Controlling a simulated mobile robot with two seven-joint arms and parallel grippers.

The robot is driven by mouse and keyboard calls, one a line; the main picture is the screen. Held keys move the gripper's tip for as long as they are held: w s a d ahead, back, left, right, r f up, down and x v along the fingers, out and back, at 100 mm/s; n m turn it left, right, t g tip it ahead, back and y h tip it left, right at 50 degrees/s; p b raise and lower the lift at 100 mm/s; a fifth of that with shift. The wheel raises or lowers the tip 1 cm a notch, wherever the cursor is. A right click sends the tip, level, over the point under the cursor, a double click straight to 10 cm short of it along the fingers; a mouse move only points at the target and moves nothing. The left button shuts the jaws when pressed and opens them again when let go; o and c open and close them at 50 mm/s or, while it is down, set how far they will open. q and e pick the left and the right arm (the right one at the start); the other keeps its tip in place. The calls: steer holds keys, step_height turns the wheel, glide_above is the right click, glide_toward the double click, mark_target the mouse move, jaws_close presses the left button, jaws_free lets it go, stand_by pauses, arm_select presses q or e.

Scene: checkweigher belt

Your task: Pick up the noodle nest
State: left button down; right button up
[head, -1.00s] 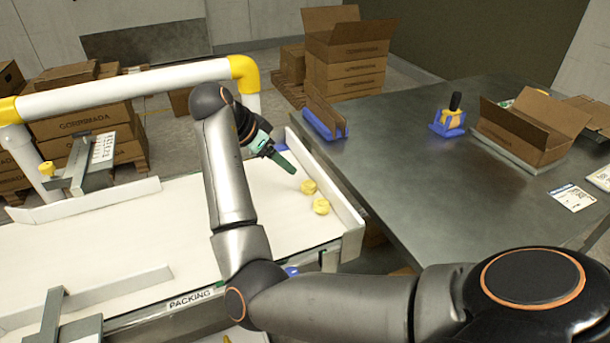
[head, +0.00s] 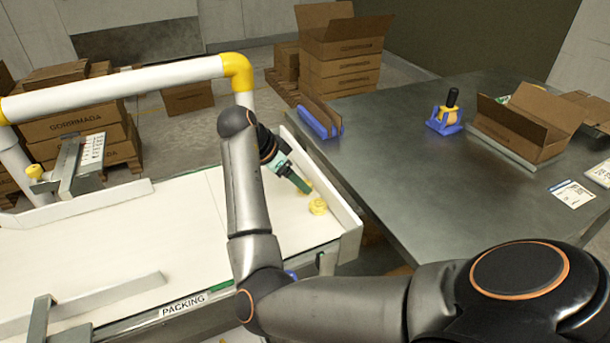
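Two small yellow noodle nests lie at the right end of the white belt (head: 200,240), near its raised side wall. The nearer noodle nest (head: 318,207) is in plain view. The farther nest (head: 307,186) is partly hidden behind the fingers of my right gripper (head: 300,185). My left gripper is not in view.
A white wall (head: 335,190) edges the belt's right end. A grey metal table (head: 420,170) beyond it holds a blue holder (head: 320,120), a blue stand (head: 445,125) and an open carton (head: 525,130). A white and yellow pipe frame (head: 130,85) stands behind the belt.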

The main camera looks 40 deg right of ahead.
steer(key=x, duration=0.2)
steer(key=shift+s+d+f, duration=0.1)
steer(key=shift+d+f, duration=0.1)
steer(key=shift+f, duration=0.05)
steer(key=shift+d+f, duration=0.1)
steer(key=shift+f, duration=0.05)
steer(key=c, duration=1.1)
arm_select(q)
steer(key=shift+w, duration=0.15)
